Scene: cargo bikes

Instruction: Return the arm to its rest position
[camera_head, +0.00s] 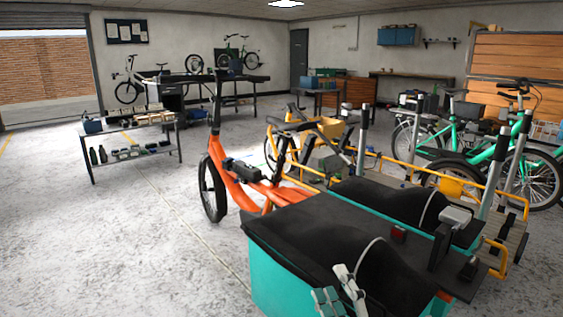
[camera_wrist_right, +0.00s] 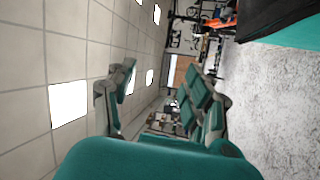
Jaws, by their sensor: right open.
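My right gripper (camera_head: 338,283), white and teal, shows at the bottom of the head view. It is in front of the teal cargo box (camera_head: 268,283) with a black cover (camera_head: 315,240). In the right wrist view its teal and grey fingers (camera_wrist_right: 160,88) stand apart with nothing between them. Most of my right arm is hidden below the picture's edge. My left gripper and left arm are not in view.
The box belongs to an orange cargo bike (camera_head: 235,185). A yellow-framed cargo bike (camera_head: 400,160) and green bikes (camera_head: 510,155) stand to the right. A low table (camera_head: 130,125) stands at the left. The floor at left is clear.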

